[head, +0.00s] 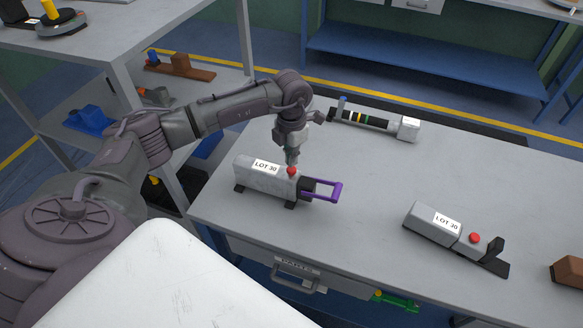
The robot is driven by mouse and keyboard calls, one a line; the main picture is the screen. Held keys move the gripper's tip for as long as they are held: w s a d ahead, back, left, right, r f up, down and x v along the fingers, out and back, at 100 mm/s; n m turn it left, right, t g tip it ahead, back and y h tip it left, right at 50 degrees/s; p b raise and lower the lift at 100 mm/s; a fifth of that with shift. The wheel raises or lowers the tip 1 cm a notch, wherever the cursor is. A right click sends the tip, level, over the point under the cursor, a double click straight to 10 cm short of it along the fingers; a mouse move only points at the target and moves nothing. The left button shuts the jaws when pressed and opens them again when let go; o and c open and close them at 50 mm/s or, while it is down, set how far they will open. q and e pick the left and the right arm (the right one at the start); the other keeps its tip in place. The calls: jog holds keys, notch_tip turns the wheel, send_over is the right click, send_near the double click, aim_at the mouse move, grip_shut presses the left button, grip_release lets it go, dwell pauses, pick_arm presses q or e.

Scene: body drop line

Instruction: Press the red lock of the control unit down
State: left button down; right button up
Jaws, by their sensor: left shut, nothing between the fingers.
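A grey boxy unit (260,181) labelled "LOT 30" lies on the table, with a black end and a purple handle (330,189) at its right. A red button-like lock (292,171) sits on its top. My left gripper (291,160) is shut and points down directly at this red lock; the fingertips are at or just above it, and I cannot tell whether they touch. A second grey unit (428,226), also labelled "LOT 30", lies at the right with its own red button (474,238) and a black bracket. My right gripper is not in view.
The grey table (360,255) has clear room between the units. A striped cylindrical device (370,120) lies at the back edge, and a brown block (567,272) at the right edge. A shelf rack (150,95) stands at the left.

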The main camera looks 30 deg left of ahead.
aim_at(291, 169)
pick_arm(q)
jog(key=shift+f, duration=0.25)
dwell(0.4)
jog(key=shift+f+b, duration=0.3)
jog(key=shift+b, duration=0.1)
jog(key=shift+f+b, duration=0.95)
jog(key=shift+f, duration=0.3)
jog(key=shift+r, duration=0.1)
notch_tip(291, 169, up, 9)
jog(key=p, duration=0.6)
jog(key=shift+d, duration=0.1)
